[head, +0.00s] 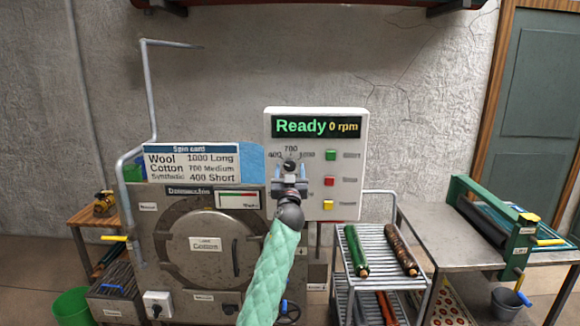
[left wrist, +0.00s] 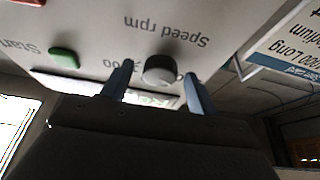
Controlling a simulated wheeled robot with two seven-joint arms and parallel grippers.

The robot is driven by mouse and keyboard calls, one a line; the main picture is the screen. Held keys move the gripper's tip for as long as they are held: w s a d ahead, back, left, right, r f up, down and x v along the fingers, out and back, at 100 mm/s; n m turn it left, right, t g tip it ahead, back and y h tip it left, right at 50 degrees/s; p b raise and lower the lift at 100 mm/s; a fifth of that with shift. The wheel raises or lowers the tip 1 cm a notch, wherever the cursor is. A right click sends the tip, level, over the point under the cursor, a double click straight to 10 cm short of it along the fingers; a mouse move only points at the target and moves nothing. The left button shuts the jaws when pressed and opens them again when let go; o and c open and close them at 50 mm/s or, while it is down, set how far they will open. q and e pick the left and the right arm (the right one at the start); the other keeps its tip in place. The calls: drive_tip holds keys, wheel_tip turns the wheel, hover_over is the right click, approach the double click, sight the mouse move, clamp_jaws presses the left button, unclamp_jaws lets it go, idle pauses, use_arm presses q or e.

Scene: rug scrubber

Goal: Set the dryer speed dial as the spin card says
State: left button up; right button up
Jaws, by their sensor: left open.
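The dark round speed dial (head: 290,166) is on the white control panel (head: 350,195), under the marks 400, 700 and 1000. The display (head: 317,127) reads "Ready 0 rpm". The spin card (head: 191,162) reads Wool 1000 Long, Cotton 700 Medium, Synthetic 400 Short. The door label (head: 205,244) reads "Cotton". My left gripper (head: 290,182) is open in front of the dial, partly covering it. In the left wrist view, upside down, the dial (left wrist: 160,70) appears between the two fingers, with gaps on both sides. I cannot tell the dial's pointer direction. My right gripper is not in view.
Green, red and yellow buttons (head: 329,180) run down the panel right of the dial. A wire rack (head: 384,262) with rolled rugs stands below right. A table with a green roller machine (head: 505,215) is at the right. A green bucket (head: 71,305) is at lower left.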

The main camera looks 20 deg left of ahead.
use_arm(q)
drive_tip(key=shift+w+a+r, duration=0.1)
drive_tip(key=shift+w+a, duration=0.05)
drive_tip(key=shift+w, duration=0.3)
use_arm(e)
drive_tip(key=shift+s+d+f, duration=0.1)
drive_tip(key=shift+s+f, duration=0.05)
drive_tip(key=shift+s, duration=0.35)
use_arm(q)
drive_tip(key=c, duration=1)
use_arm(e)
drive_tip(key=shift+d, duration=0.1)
